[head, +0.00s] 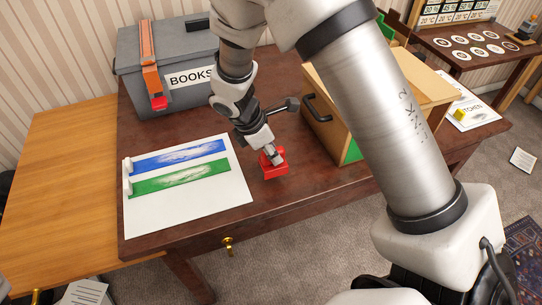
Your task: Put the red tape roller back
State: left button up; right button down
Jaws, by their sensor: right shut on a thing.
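The red tape roller (273,170) is a small red block-like thing at the dark brown table's front part, just right of the white board. My right gripper (270,155) reaches down from above and is shut on it. I cannot tell whether the roller touches the table top or is held just above it. The fingers hide part of its top. My left gripper is not in view.
A grey box (180,104) labelled BOOKS, with an orange strap (147,50), stands at the back left. A white board (215,194) with blue and green strips lies left of the gripper. A wooden box (325,140) with a black handle stands right, partly behind my arm. A lighter table (60,165) adjoins on the left.

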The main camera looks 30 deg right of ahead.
notch_tip(320, 180, down, 4)
jog(key=shift+r, duration=0.25)
jog(key=shift+f+b, duration=0.15)
jog(key=shift+b, duration=0.15)
jog(key=c, duration=0.9)
grip_release()
jog(key=shift+c, duration=0.2)
jog(key=shift+r, duration=0.25)
jog(key=p+v, duration=0.2)
jog(key=v, duration=1)
jog(key=shift+s, duration=0.1)
